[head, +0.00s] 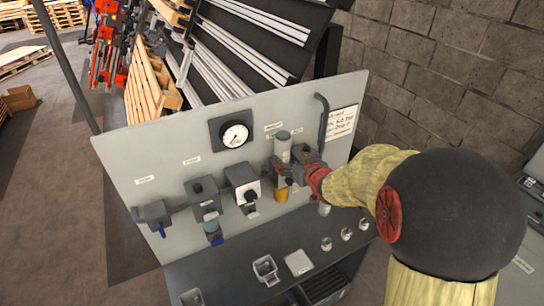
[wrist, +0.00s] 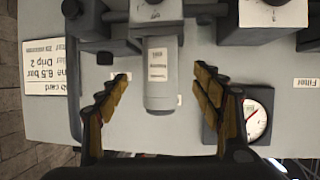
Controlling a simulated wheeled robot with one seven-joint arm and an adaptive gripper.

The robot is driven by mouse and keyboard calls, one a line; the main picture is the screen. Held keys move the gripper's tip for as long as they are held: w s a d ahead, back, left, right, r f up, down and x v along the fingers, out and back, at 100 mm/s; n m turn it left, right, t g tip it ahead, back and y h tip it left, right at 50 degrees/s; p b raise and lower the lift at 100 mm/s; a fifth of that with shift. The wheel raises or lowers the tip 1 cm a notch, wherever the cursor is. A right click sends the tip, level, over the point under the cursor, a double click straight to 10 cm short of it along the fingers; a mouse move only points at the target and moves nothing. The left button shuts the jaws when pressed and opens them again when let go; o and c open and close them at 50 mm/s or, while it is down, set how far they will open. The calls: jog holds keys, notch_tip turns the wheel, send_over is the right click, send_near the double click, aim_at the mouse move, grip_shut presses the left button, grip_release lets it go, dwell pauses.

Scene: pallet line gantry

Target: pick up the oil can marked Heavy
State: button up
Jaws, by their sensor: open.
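My gripper (wrist: 162,78) is open in the wrist view, with one finger on each side of a pale grey cylinder (wrist: 158,98). Gaps show between the cylinder and both fingers, and its depth relative to the fingertips is unclear. The cylinder carries a white label that I cannot read, so I cannot tell whether it is the can marked Heavy. In the head view, a pale cylinder (head: 283,142) stands at the panel close to my gripper (head: 287,168), which is partly hidden among the fittings. No Heavy mark is legible in either view.
The grey panel (head: 140,163) holds a gauge (head: 235,134), several valve units and an amber bowl (head: 281,194). A white card (head: 341,123) and dark pipe (head: 322,125) are at its right. The bench below (head: 228,262) holds small trays and clear jars (head: 326,244).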

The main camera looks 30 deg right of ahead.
aim_at(282, 149)
jog(key=shift+w+d+r, duration=0.1)
jog(key=shift+w+r, duration=0.05)
jog(key=shift+w, duration=0.25)
jog(key=shift+x, duration=1.05)
jog(key=x, duration=0.3)
jog(key=p+x, duration=0.1)
jog(key=x, duration=0.1)
jog(key=shift+w+r, duration=0.25)
jog(key=shift+w, duration=0.1)
jog(key=shift+c, duration=0.8)
jog(key=c, duration=1.3)
jog(key=shift+r, duration=0.15)
jog(key=shift+c, duration=0.9)
